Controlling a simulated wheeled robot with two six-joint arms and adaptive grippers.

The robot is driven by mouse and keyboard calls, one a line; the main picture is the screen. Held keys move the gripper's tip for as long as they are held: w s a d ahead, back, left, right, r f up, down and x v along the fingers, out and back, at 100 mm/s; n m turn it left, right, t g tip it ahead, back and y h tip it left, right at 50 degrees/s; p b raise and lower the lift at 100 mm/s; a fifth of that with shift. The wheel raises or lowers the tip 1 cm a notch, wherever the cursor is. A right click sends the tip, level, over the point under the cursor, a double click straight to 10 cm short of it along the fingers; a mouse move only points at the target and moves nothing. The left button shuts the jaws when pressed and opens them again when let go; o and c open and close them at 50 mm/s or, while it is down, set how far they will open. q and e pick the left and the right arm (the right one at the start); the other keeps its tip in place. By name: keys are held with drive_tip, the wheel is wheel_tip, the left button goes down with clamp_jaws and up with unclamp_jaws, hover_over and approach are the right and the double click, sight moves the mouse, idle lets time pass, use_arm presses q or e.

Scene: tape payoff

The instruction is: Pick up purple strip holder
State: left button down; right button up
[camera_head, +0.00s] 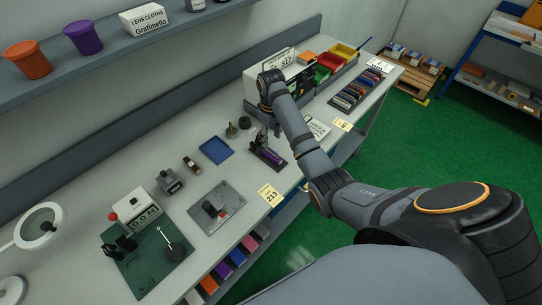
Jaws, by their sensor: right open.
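The purple strip holder (270,156) appears as a small dark base with a purple strip on it, lying on the grey bench near its front edge, in the middle of the head view. My right gripper (268,138) points down just above and behind it, open. It is small and partly dark here, so I cannot tell whether its fingertips touch the holder. My left gripper is not in view.
A blue tray (216,150) lies left of the holder. A grey plate (217,207) and a green mat (150,262) lie further left. A rack of coloured strips (358,90) and red, green and yellow bins (330,62) stand to the right. A shelf runs above the bench.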

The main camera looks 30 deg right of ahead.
hover_over(272, 155)
drive_tip(key=f, duration=0.4)
drive_tip(key=shift+w+d+f+p, duration=0.1)
drive_tip(key=shift+w+d+p, duration=0.1)
drive_tip(key=shift+p, duration=0.15)
wheel_tip(272, 155, down, 5)
drive_tip(key=shift+s+a+r+p, duration=0.1)
drive_tip(key=shift+s+p, duration=0.05)
drive_tip(key=shift+p, duration=0.75)
drive_tip(key=shift+f, duration=0.2)
clamp_jaws()
